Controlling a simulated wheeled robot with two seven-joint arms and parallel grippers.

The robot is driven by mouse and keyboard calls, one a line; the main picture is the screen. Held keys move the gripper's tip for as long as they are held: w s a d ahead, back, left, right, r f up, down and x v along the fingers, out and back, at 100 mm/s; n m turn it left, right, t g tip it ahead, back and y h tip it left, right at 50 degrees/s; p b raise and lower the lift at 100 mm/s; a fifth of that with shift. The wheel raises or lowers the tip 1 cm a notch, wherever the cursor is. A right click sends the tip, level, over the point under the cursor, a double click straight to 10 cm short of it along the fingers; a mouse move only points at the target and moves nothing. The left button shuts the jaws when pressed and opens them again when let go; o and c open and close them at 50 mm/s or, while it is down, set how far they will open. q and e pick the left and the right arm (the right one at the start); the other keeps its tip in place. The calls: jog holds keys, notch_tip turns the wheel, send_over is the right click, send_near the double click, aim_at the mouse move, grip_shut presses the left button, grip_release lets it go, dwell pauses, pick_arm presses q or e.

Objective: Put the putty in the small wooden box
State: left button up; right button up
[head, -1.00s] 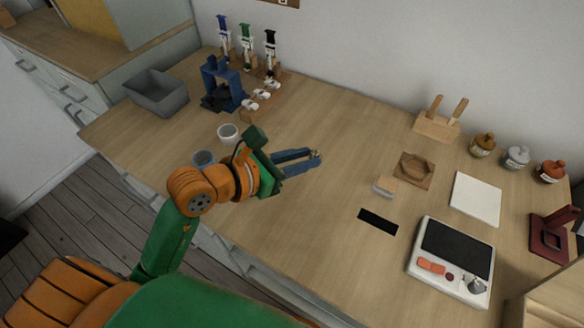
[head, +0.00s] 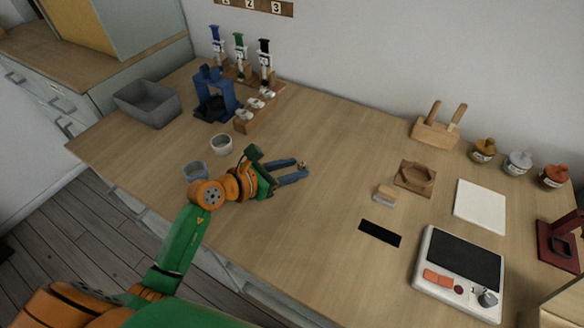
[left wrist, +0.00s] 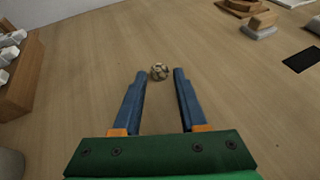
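A small mottled ball, which looks like the putty (head: 302,166), lies on the wooden worktop. In the left wrist view the putty (left wrist: 159,72) is ahead, at the gap between the fingertips. My left gripper (head: 301,168) is open, with its blue fingers low over the worktop and apart from each other. Nothing is gripped. A small wooden box (head: 415,177) with a hexagonal hollow stands to the right; its inside looks empty. The left wrist view shows only part of this box (left wrist: 245,6) at the top. My right gripper is not in view.
A wood-topped grey block (head: 384,194) sits beside the box, with a black strip (head: 380,233) in front. A scale (head: 458,272), a white board (head: 480,206) and several jars are at right. Two cups (head: 221,144) stand near my left arm. The worktop between putty and box is clear.

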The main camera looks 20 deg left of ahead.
pick_arm(q)
jog(key=shift+o, duration=0.5)
jog(key=shift+r, duration=0.1)
